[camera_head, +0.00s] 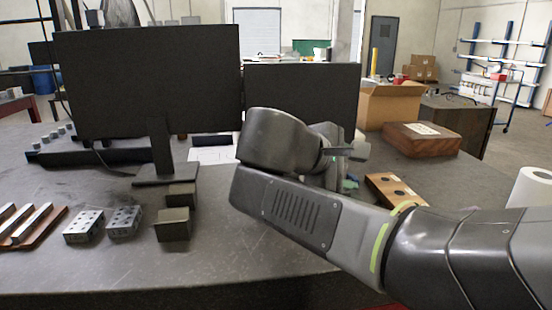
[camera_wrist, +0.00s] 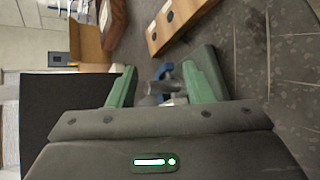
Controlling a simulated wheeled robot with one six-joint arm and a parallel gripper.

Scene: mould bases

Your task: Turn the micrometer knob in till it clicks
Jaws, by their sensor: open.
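A small metal and blue object (camera_wrist: 165,88), probably the micrometer, shows between the green fingers of my gripper (camera_wrist: 166,72) in the wrist view. The fingers are apart, one on each side of it, with a gap visible on both sides. I cannot tell its knob from its frame at this size. In the head view my own arm covers the micrometer, and my gripper shows only in part behind the wrist.
A wooden block with dark round spots (camera_head: 392,188) lies right of my wrist; it also shows in the wrist view (camera_wrist: 178,25). Two monitors (camera_head: 150,80) stand behind. Metal blocks (camera_head: 83,226) sit at left. A cardboard box (camera_head: 390,104) and brown case (camera_head: 420,140) stand at back right.

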